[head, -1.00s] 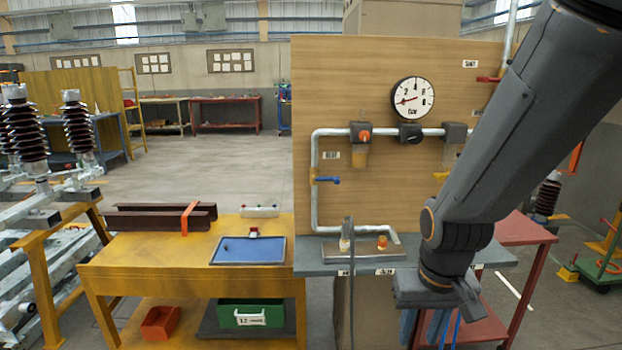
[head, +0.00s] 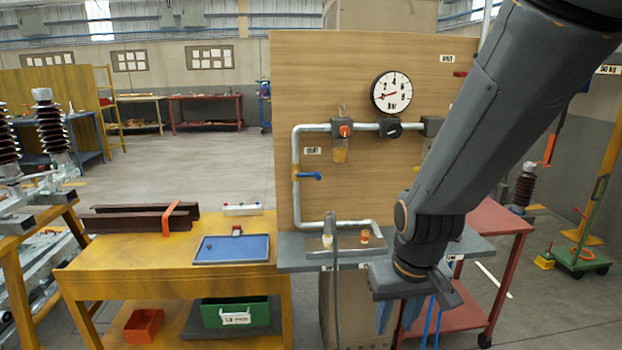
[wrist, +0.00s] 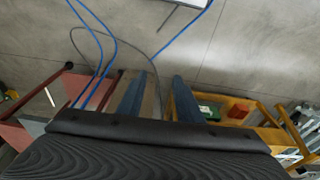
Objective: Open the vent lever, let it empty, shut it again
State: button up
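A wooden panel (head: 345,80) carries grey piping and a round gauge (head: 391,93), its needle pointing to the lower left. A blue lever (head: 308,176) sits on the left vertical pipe, below a small label (head: 312,151) too blurred to read surely. A red lever (head: 460,73) shows at the panel's upper right, near another unclear label (head: 446,58); my arm hides part of that area. Which lever is the vent is not clear. My gripper (wrist: 163,78) hangs low in front of the panel's right side, away from both levers, its blue fingers apart and empty.
A grey shelf (head: 295,265) juts out below the panel. A yellow table (head: 130,250) with a blue tray (head: 232,262) stands left, and a red cart (head: 495,230) right. An orange knob (head: 345,131) and a dark knob (head: 390,131) sit on the top pipe.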

jog(key=w+a+n+t+b, duration=0.1)
jog(key=w+a+n+t, duration=0.15)
jog(key=w, duration=0.75)
jog(key=n+t+b, duration=0.4)
jog(key=n+t, duration=0.5)
jog(key=t, duration=0.5)
send_near(319, 178)
jog(key=w, duration=0.4)
jog(key=shift+m+g+y, duration=0.25)
jog(key=shift+y, duration=0.05)
jog(key=w+p, duration=0.2)
jog(key=w, duration=0.5)
jog(key=shift+w+r, duration=0.1)
jog(key=shift+c, duration=0.4)
grip_shut()
jog(key=shift+r, duration=0.15)
